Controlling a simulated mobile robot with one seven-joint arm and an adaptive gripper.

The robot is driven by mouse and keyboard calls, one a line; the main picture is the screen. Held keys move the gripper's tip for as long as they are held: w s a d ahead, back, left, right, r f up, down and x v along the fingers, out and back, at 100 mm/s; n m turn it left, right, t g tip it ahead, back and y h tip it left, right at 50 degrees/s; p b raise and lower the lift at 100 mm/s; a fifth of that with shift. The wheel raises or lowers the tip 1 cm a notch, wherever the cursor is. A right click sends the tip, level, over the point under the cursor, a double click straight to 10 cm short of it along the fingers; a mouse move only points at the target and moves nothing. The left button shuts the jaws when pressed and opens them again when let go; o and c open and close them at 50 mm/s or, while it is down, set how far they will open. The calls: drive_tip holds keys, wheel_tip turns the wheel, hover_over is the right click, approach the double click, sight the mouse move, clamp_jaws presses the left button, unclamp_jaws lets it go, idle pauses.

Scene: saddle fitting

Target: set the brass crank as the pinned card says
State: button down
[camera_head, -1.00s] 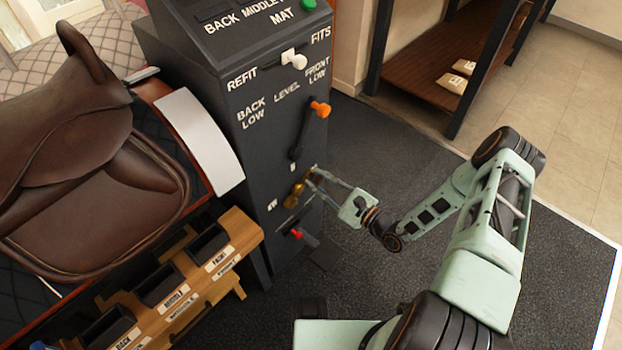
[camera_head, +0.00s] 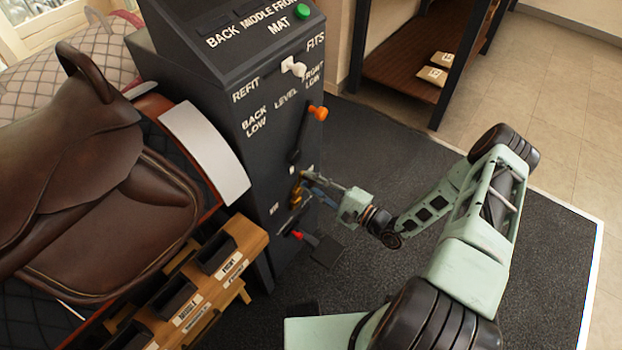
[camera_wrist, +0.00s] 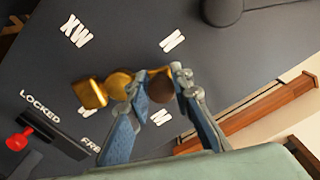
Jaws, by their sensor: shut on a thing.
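The brass crank (camera_head: 295,196) is on the side of the dark grey cabinet. In the wrist view its brass hub (camera_wrist: 119,82) has a square brass block (camera_wrist: 90,93) to its left and a dark round knob (camera_wrist: 160,88) to its right. My gripper (camera_wrist: 162,84) is shut on this knob, one finger on each side. The knob side lies between the letters N (camera_wrist: 172,41) and M (camera_wrist: 161,117). XW (camera_wrist: 76,31) is at upper left; a label below the block is partly hidden. I cannot make out a pinned card.
A red lever (camera_wrist: 17,141) stands by the LOCKED end of a slot. Above the crank is an orange-knobbed lever (camera_head: 317,113), and higher a white knob (camera_head: 294,67) and a green button (camera_head: 302,12). A saddle (camera_head: 85,165) and wooden rack (camera_head: 205,285) are left. Open floor lies right.

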drive_tip(key=shift+s+a+r+n+p, duration=0.1)
drive_tip(key=shift+s+a+n+p, duration=0.15)
drive_tip(key=shift+n, duration=0.35)
drive_tip(key=shift+s+a+r+n+p, duration=0.1)
drive_tip(key=shift+s+n+p, duration=0.2)
drive_tip(key=shift+n, duration=0.3)
drive_tip(key=shift+s+a+f+n+p, duration=0.1)
drive_tip(key=shift+s+a+n+p, duration=0.15)
drive_tip(key=shift+n, duration=0.35)
drive_tip(key=shift+s+a+n+p, duration=0.15)
drive_tip(key=shift+s+n+p, duration=0.05)
drive_tip(key=shift+n, duration=0.4)
drive_tip(key=c, duration=1.7)
unclamp_jaws()
drive_tip(key=shift+c, duration=0.2)
drive_tip(key=v, duration=0.7)
drive_tip(key=shift+s+d, duration=0.15)
drive_tip(key=shift+s, duration=0.05)
